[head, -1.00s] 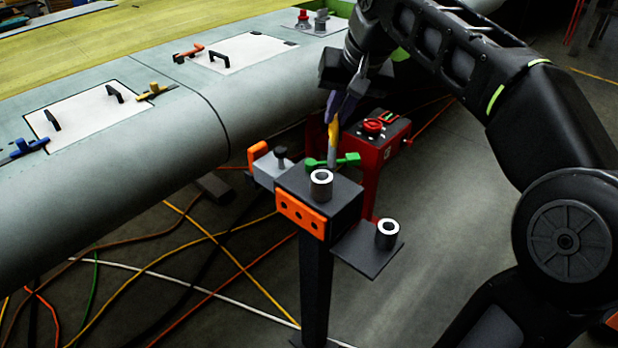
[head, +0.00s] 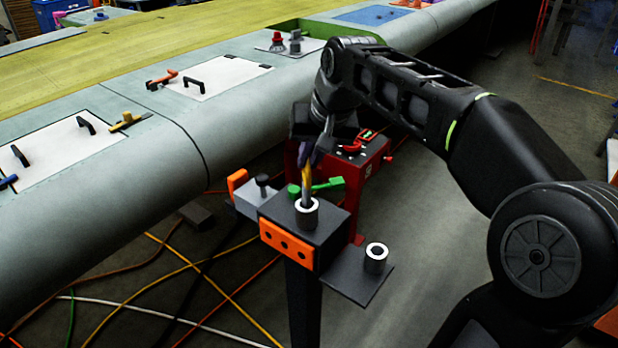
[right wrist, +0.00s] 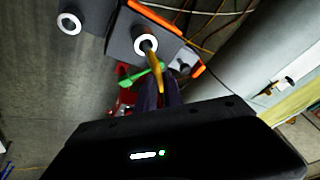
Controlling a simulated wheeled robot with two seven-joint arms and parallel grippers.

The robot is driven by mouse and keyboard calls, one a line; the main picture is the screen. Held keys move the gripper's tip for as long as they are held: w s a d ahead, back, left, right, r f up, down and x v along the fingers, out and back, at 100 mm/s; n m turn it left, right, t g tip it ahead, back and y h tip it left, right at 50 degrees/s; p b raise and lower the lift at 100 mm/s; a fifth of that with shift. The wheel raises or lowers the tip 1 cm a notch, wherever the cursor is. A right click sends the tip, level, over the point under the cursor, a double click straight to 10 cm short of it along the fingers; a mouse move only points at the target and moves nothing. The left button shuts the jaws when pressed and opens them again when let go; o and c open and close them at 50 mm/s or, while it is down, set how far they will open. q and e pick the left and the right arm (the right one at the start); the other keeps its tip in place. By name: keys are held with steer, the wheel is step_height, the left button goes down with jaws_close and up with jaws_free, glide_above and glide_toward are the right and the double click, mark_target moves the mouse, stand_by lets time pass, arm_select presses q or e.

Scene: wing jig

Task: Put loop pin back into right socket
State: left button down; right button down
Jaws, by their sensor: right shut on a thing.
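The loop pin (head: 306,178) has a yellow upper part and a grey shaft. My right gripper (head: 315,155) is shut on its upper part and holds it nearly upright. The shaft's lower end is at the mouth of the pale ring-shaped socket (head: 306,213) on the dark block. In the right wrist view the pin (right wrist: 170,62) crosses the ring of that socket (right wrist: 145,43). I cannot tell how far the tip is inside. A second socket (head: 376,258), farther right on a low plate, looks empty; it also shows in the right wrist view (right wrist: 69,23). My left gripper is out of view.
The dark block (head: 325,232) has an orange front plate (head: 286,246) and stands on a post. A green-handled clamp (head: 318,187) and a red box (head: 362,172) are close behind. The wing (head: 140,130) runs along the left. Cables lie on the floor.

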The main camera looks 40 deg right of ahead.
mark_target(309, 176)
steer(key=shift+f, duration=0.15)
step_height(309, 176, down, 4)
steer(key=shift+r, duration=0.15)
stand_by(0.3)
steer(key=shift+f, duration=0.45)
steer(key=c, duration=1.5)
jaws_free()
steer(key=shift+r, duration=0.1)
